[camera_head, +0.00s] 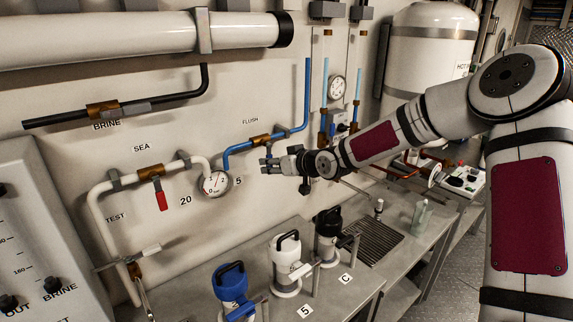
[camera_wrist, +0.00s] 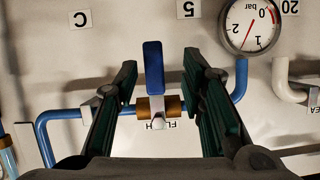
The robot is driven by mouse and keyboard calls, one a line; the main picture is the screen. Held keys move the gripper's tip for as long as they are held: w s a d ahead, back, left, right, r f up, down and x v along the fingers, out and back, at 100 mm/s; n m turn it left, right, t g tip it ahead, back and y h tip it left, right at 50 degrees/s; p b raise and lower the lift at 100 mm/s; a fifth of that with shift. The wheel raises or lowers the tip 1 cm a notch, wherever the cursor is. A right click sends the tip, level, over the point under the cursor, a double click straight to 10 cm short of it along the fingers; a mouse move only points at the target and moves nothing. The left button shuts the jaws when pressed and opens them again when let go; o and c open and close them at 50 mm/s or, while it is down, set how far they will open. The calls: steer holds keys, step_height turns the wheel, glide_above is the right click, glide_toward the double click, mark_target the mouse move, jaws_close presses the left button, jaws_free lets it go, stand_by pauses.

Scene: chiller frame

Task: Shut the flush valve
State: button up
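The flush valve has a brass body (camera_head: 261,139) on a blue pipe under the FLUSH label in the head view. In the wrist view, which shows the labels upside down, its brass body (camera_wrist: 174,105) and blue lever (camera_wrist: 153,68) are plain. The lever stands across the pipe, pointing up in that picture. My gripper (camera_head: 266,166) is in front of the wall just below the valve. In the wrist view my gripper (camera_wrist: 160,72) is open, one finger each side of the lever, with gaps on both sides. In the head view the gripper mostly hides the lever.
A gauge (camera_head: 216,183) sits left of the valve. The sea valve's red lever (camera_head: 162,200) hangs down farther left. Blue (camera_head: 230,286), white (camera_head: 287,262) and black (camera_head: 327,236) filter housings stand on the bench below. The brine valve (camera_head: 103,110) is at upper left.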

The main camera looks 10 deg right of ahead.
steer(key=v, duration=0.8)
steer(key=shift+s, duration=0.2)
steer(key=s+d+r+m+g+h, duration=0.1)
steer(key=s+r+g+h, duration=0.1)
steer(key=s, duration=1.1)
steer(key=s+d+r+m+g+h, duration=0.1)
steer(key=s+r+m+g+h, duration=0.1)
steer(key=s, duration=1.2)
steer(key=s+d+r+m+g+h, duration=0.2)
steer(key=s+r, duration=0.2)
steer(key=s, duration=0.9)
steer(key=shift+s+r+h, duration=0.15)
steer(key=shift+r+h, duration=0.05)
steer(key=shift+h, duration=0.1)
